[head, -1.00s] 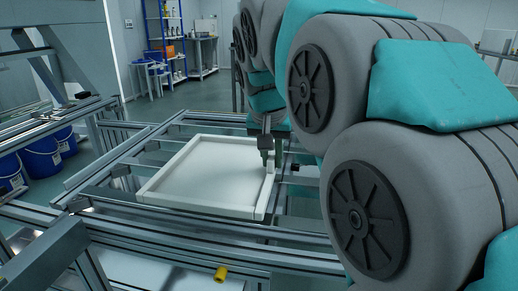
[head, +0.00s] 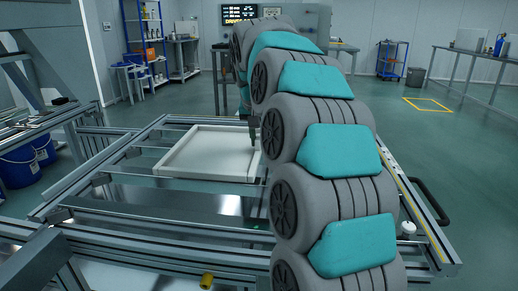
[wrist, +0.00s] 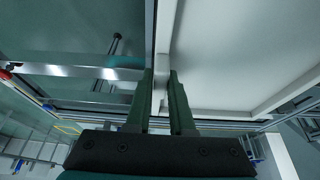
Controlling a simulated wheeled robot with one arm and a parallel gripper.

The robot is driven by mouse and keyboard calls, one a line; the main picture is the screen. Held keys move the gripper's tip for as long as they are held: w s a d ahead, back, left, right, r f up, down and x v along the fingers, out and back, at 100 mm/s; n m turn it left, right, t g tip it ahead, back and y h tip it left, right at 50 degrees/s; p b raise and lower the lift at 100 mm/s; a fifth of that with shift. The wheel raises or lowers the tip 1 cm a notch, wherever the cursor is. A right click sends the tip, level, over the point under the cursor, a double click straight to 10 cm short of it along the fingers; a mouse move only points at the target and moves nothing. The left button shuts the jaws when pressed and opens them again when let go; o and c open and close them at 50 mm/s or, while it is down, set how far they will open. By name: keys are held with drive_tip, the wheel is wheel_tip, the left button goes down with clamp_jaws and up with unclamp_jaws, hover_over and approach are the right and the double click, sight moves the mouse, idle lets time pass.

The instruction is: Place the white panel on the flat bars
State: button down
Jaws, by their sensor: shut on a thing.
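The white panel (head: 208,150) is a shallow square tray with a raised rim. In the head view it lies over the far part of the metal frame, above the flat bars (head: 140,152). I cannot tell whether it rests on them or hangs just above. My gripper (head: 253,136) is at the panel's right edge, partly hidden by my arm. In the wrist view my gripper (wrist: 163,85) has its two dark green fingers shut on the panel's rim, with the panel (wrist: 235,55) reaching to the right.
The aluminium frame (head: 125,248) has several rails and a yellow knob (head: 207,281) at the front. Blue buckets (head: 20,166) stand on the floor at the left. A blue shelf (head: 145,35) stands at the back. Open floor (head: 440,150) lies to the right.

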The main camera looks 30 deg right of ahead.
sight(259, 150)
drive_tip(key=shift+w+d, duration=0.2)
drive_tip(key=shift+w, duration=0.15)
drive_tip(key=shift+f, duration=1.9)
drive_tip(key=c, duration=0.8)
unclamp_jaws()
drive_tip(key=v, duration=1.2)
drive_tip(key=shift+s+a, duration=0.1)
